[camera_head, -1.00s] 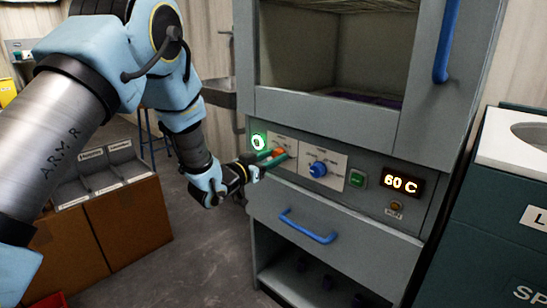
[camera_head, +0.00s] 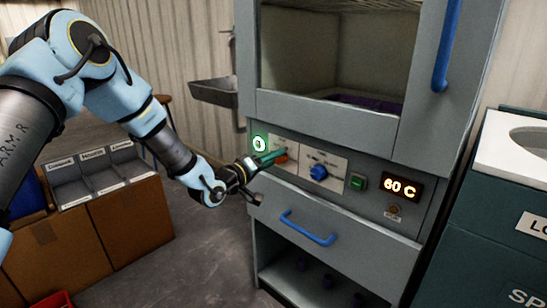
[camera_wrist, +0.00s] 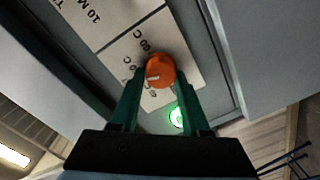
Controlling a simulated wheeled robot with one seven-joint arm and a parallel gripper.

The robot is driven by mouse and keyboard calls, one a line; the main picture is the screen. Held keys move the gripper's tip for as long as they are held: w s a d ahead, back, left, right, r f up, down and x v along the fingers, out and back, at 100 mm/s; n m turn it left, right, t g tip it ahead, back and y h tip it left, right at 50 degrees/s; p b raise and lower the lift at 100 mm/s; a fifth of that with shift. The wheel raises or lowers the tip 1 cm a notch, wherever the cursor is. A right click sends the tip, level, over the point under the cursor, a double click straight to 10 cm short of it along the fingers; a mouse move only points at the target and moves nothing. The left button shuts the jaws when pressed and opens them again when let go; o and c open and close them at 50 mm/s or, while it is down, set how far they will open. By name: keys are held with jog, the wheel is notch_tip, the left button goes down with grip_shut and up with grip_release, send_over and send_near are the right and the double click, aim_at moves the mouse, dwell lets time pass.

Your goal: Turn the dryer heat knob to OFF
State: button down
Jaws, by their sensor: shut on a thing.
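The dryer heat knob is the orange knob (camera_head: 281,159) on a white plate at the left of the dryer's control panel. In the wrist view the orange knob (camera_wrist: 160,70) sits between the green fingertips, and a short white mark shows on its lower left face. My gripper (camera_wrist: 160,85) is shut on it; in the head view my gripper (camera_head: 274,158) reaches in from the left and partly hides the knob. Temperature labels on the plate (camera_wrist: 125,45) are partly covered, and I cannot tell which one the mark points to. The dryer display (camera_head: 401,188) reads 60 C.
A lit green round lamp (camera_head: 259,143) is left of the knob. A blue knob (camera_head: 318,172) and a green button (camera_head: 358,182) are to its right. Below is a drawer with a blue handle (camera_head: 307,228). A labelled bin rack (camera_head: 95,175) stands at the left.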

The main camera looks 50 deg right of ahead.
jog(key=n, duration=0.5)
jog(key=n+b, duration=0.1)
jog(key=n, duration=0.4)
jog(key=f+n, duration=0.1)
jog(key=n, duration=0.5)
jog(key=shift+g+b, duration=0.3)
jog(key=shift+b, duration=0.1)
jog(key=n+b, duration=0.2)
jog(key=n, duration=0.3)
jog(key=shift+s+n, duration=0.1)
jog(key=shift+n, duration=0.2)
jog(key=shift+r, duration=0.1)
jog(key=shift+c, duration=1.9)
grip_release()
jog(key=shift+a, duration=0.15)
